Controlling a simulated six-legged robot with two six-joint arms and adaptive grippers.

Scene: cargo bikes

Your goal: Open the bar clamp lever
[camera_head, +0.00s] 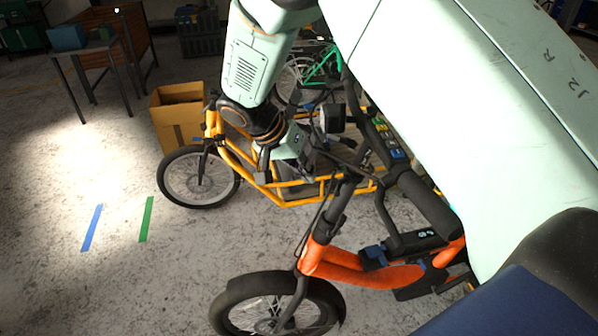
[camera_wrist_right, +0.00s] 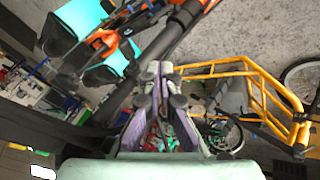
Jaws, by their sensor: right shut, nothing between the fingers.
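An orange bike (camera_head: 365,268) stands at lower centre of the head view, with a black stem and handlebar. In the right wrist view its orange frame (camera_wrist_right: 108,37) is at the top, with a long black bar (camera_wrist_right: 170,38) running diagonally from it. I cannot pick out a clamp lever on the bar for certain. My right gripper (camera_wrist_right: 160,68) is shut and empty, pointing toward the black bar. Whether it touches the bar is unclear. In the head view its fingers are hard to separate from the dark bike parts behind. My left gripper is not in view.
A yellow cargo bike (camera_head: 222,148) stands behind the orange one and also shows in the right wrist view (camera_wrist_right: 258,84). A cardboard box (camera_head: 178,122) and a table (camera_head: 88,50) are farther back. The floor (camera_head: 110,210) at left is clear, marked with blue and green tape.

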